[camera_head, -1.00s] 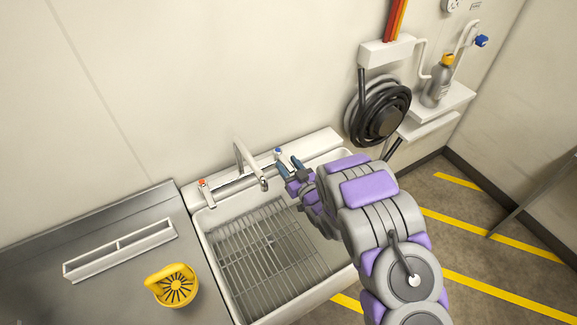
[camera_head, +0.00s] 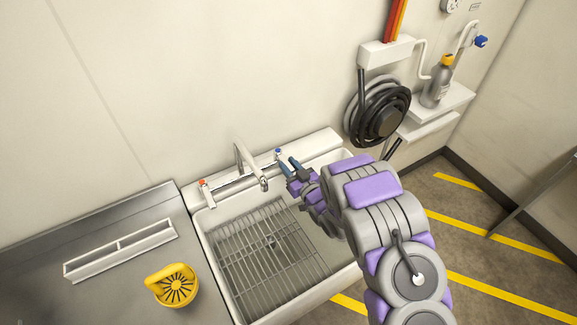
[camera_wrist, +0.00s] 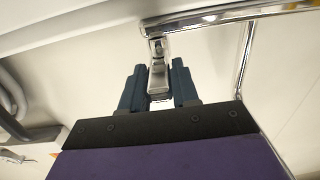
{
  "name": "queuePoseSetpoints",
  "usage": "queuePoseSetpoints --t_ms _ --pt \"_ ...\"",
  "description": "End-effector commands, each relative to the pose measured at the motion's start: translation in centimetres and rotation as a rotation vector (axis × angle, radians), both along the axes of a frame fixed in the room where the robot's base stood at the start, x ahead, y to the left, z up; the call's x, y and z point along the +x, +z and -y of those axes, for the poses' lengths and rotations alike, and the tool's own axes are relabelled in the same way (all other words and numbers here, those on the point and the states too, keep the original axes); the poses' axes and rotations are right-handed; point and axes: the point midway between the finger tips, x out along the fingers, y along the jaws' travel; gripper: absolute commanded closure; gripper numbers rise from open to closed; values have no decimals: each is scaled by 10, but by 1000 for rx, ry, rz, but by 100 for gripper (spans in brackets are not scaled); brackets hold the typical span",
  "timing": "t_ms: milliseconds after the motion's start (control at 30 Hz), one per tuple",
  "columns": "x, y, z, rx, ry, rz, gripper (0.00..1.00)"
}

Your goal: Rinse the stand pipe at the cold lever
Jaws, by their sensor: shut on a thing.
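The cold lever (camera_wrist: 157,70) is a short chrome handle at one end of a chrome tap bar. In the head view its blue mark (camera_head: 278,152) shows at the sink's back wall. My gripper (camera_head: 288,164) has its two blue-grey fingers on either side of this lever. In the wrist view the fingers (camera_wrist: 159,88) are shut on it. A chrome stand pipe (camera_head: 240,158) rises from the bar, and its spout (camera_head: 262,182) hangs over the sink. The hot lever (camera_head: 203,190), marked red, is at the other end. I cannot make out any water.
The white sink (camera_head: 207,250) holds a wire rack (camera_head: 262,260). A coiled black hose (camera_head: 372,112) hangs on the wall to the right.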

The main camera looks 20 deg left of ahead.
Motion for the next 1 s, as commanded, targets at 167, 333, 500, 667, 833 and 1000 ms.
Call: queuePoseSetpoints --t_ms 167,333,500,667,833,1000 --pt "8 3 5 1 63 5 100" --pt "12 4 6 5 133 8 100" --pt "16 3 8 5 193 8 100" --pt "16 3 9 3 222 7 100" --pt "15 3 9 1 229 6 100" --pt "15 3 9 1 228 6 100"
